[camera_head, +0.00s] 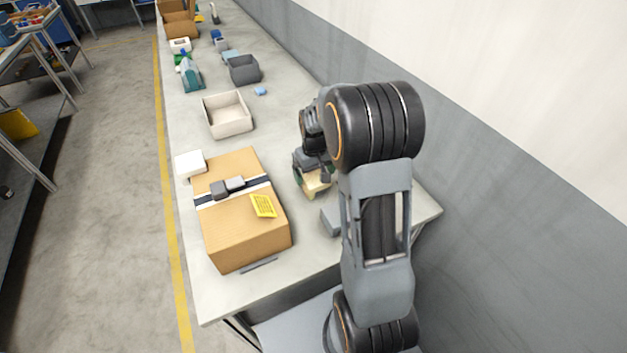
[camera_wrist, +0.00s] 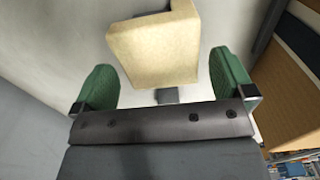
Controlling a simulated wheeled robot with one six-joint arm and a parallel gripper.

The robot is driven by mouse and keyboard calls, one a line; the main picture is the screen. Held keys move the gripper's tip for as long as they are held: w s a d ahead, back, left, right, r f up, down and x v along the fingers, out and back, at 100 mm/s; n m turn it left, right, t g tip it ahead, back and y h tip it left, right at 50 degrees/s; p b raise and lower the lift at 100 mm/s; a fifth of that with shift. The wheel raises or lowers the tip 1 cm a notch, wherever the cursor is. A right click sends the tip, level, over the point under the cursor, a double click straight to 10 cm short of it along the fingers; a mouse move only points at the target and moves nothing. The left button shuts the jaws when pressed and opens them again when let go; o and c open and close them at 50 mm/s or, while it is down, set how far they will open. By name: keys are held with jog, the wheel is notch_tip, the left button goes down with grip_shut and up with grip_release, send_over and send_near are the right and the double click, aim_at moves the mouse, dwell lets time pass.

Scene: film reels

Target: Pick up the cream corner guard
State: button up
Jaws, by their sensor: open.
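The cream corner guard (camera_wrist: 152,50) is a pale yellow, blocky piece with a bent edge. In the wrist view it sits between and just beyond the two green fingertips of my gripper (camera_wrist: 165,85). The fingers are apart, with a gap visible on each side of the guard. In the head view the guard (camera_head: 316,184) shows as a small cream patch under my gripper (camera_head: 312,176), right of the cardboard box. The wrist and arm hide most of it there. I cannot tell how high the fingers are above the table.
A cardboard box (camera_head: 229,224) with a yellow label (camera_head: 263,206) stands left of my gripper. A white block (camera_head: 190,164) is at its far left corner. A cream open bin (camera_head: 229,115) and a grey bin (camera_head: 244,69) stand farther back. A wall (camera_head: 480,150) runs along the right.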

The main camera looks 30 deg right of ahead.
aim_at(315, 176)
jog(key=shift+f, duration=1.5)
jog(key=shift+c, duration=0.5)
jog(key=c, duration=0.7)
